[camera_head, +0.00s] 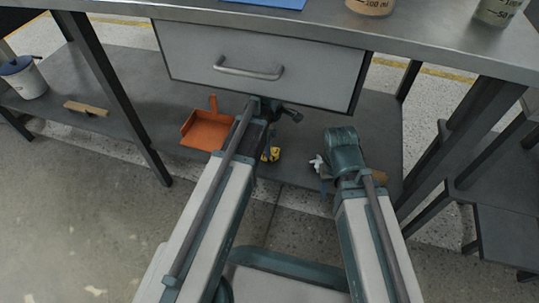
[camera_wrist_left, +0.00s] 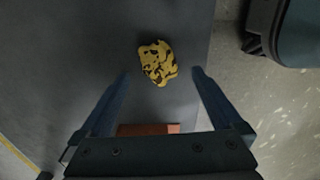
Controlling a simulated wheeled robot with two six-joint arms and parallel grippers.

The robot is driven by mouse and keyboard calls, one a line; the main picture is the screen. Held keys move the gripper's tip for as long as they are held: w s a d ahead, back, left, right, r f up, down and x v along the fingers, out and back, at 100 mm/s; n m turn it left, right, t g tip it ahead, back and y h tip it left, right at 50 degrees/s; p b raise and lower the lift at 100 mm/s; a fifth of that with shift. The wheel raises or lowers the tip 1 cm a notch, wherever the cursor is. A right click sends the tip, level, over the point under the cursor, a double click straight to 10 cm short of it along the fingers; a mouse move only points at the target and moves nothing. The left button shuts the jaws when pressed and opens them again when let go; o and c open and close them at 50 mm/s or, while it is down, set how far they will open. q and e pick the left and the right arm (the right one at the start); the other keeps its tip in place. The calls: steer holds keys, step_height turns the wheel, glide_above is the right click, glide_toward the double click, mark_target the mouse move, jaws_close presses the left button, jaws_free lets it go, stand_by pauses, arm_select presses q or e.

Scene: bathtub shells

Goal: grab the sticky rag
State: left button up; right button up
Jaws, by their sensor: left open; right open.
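The sticky rag, a crumpled yellow cloth with dark brown stains, lies on the grey lower shelf; it shows in the left wrist view (camera_wrist_left: 158,62) and as a small yellow patch in the head view (camera_head: 272,155). My left gripper (camera_wrist_left: 162,76) is open above the shelf, with the rag ahead of and between the lines of its two fingers, not gripped. In the head view the left arm partly hides the rag and its own fingers. My right gripper (camera_head: 323,172) is open low by the shelf's front, to the right of the rag; its fingers are mostly hidden.
An orange dustpan (camera_head: 207,129) lies left of the rag. A closed drawer (camera_head: 262,65) and tabletop overhang the shelf. Table legs stand on both sides.

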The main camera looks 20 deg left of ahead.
arm_select(q)
steer(key=shift+w+a+f+b, duration=0.1)
steer(key=shift+a+f+b, duration=0.1)
steer(key=shift+f+b, duration=1.3)
steer(key=shift+w+a+f+b, duration=0.1)
steer(key=shift+a+f+b, duration=0.05)
steer(key=shift+f+b, duration=1.3)
steer(key=shift+f, duration=0.1)
steer(key=shift+p, duration=0.3)
steer(key=c, duration=1.3)
